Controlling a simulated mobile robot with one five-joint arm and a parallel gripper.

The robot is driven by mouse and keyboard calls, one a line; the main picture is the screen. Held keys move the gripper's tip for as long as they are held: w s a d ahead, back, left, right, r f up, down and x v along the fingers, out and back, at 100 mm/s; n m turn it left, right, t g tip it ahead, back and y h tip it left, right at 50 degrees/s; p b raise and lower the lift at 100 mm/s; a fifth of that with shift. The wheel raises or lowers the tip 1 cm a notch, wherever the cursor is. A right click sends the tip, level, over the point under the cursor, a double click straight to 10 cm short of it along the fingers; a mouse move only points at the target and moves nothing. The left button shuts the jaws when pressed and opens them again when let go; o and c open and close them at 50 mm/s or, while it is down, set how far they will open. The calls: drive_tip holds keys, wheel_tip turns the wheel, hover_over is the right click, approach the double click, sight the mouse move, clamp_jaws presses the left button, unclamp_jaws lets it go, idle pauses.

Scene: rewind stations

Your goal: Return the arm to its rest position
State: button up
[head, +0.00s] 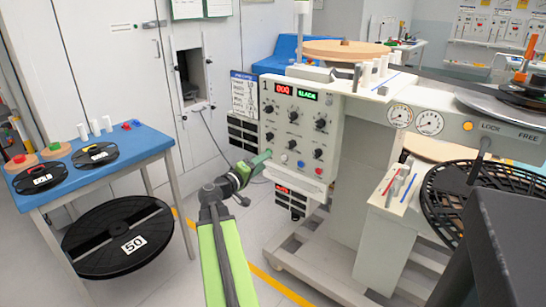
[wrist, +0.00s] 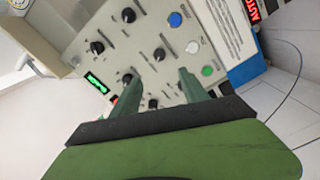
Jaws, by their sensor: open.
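My arm (head: 221,250) reaches forward from the bottom of the head view, its green link low and its wrist in front of the control panel (head: 335,130). My gripper (head: 262,158) is at the panel's lower left edge. In the wrist view my gripper (wrist: 160,82) has its two green fingers apart with nothing between them. The fingers point at the panel's face, among black knobs (wrist: 153,103) and near a green button (wrist: 207,70). Whether a fingertip touches the panel I cannot tell.
A blue table (head: 135,150) with labelled reels stands at left, a large black reel (head: 120,238) below it. The rewind machine (head: 450,100) with a black slotted reel (head: 480,205) fills the right. Its pale base frame (head: 320,280) stands on the floor. Floor shows left of my arm.

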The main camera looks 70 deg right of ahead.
drive_tip(key=shift+v, duration=0.8)
